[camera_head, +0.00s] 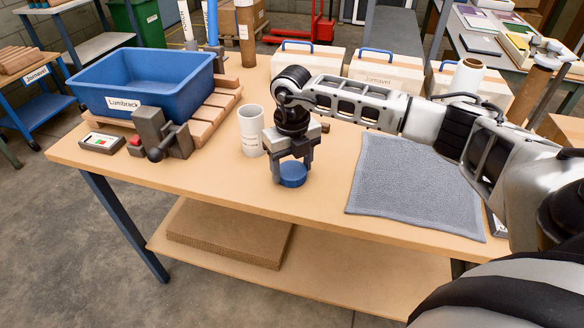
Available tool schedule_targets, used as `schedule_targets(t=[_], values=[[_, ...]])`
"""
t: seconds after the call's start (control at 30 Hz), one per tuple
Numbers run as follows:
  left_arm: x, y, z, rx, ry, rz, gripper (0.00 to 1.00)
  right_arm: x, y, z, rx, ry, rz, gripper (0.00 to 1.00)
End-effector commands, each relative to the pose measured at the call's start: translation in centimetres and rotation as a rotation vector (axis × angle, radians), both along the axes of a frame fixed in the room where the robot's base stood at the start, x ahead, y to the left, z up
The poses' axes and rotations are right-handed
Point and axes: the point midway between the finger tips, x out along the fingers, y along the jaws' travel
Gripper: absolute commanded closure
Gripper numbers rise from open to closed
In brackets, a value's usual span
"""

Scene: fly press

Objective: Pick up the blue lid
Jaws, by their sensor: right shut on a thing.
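The blue lid (292,176) is a small round piece near the front edge of the wooden table (330,208). My right gripper (292,168) comes down over it from above, with its two fingers on either side, and is shut on the lid. Whether the lid still touches the table is hard to tell. The fingers hide part of its rim. My left gripper does not show.
A white cup (251,130) stands just left of my right gripper. A grey press (160,135) and a blue bin (145,80) are further left. A grey mat (415,185) lies at right. White boxes (385,72) with blue handles line the back.

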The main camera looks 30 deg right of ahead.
Motion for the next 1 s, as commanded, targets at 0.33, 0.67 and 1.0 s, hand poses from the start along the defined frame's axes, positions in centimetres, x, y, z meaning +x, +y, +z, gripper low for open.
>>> schedule_targets(t=[0.33,0.67,1.0], values=[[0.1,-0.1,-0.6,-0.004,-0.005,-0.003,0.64,-1.4,0.5,4.6,0.000,-0.006,0.004,0.60],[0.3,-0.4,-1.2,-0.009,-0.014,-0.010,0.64,-8.5,3.3,10.4,0.000,-0.005,0.005,0.60],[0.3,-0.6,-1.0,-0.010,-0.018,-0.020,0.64,-12.7,4.9,12.8,0.000,-0.002,0.001,0.60]])
